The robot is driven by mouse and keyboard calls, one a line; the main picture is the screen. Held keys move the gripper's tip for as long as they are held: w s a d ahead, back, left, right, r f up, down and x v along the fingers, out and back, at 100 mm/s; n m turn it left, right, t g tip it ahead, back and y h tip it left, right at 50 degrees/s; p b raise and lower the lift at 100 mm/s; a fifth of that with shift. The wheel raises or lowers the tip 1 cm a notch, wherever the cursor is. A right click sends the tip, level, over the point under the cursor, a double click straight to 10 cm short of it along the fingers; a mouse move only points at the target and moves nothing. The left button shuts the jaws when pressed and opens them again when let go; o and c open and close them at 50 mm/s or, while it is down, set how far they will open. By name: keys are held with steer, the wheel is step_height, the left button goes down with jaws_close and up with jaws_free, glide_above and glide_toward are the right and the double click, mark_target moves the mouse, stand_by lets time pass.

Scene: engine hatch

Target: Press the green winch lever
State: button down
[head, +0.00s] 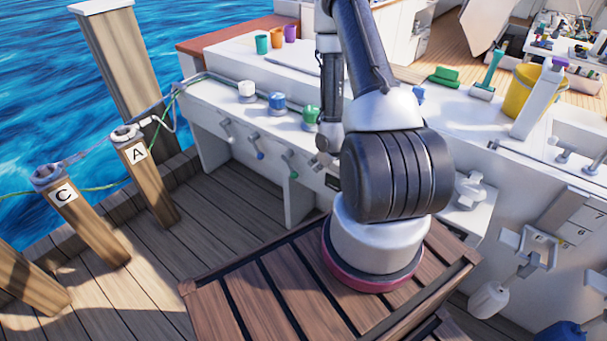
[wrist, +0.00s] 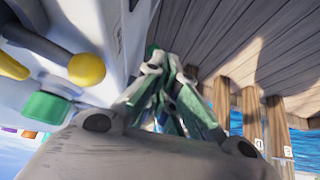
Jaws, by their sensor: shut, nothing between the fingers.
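The green winch (head: 311,117) stands on the white ledge, just left of my arm in the head view. A small green-tipped lever (head: 291,163) sticks out from the ledge front below it. In the wrist view a green drum (wrist: 45,107) shows at the left. My gripper (wrist: 166,68) is shut and empty, its fingers pointing along the white wall toward the deck. Green shows around the fingertips; I cannot tell whether it is the lever or whether they touch it.
A blue winch (head: 277,101) and a white winch (head: 247,90) stand left of the green one, with levers below. A yellow-knobbed lever (wrist: 87,68) is close beside the gripper in the wrist view.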

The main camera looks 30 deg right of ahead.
mark_target(291, 169)
steer(key=x, duration=1.4)
steer(key=shift+w+r, duration=0.25)
steer(key=shift+w+f+t, duration=0.1)
steer(key=shift+f+t, duration=0.15)
steer(key=shift+t, duration=0.05)
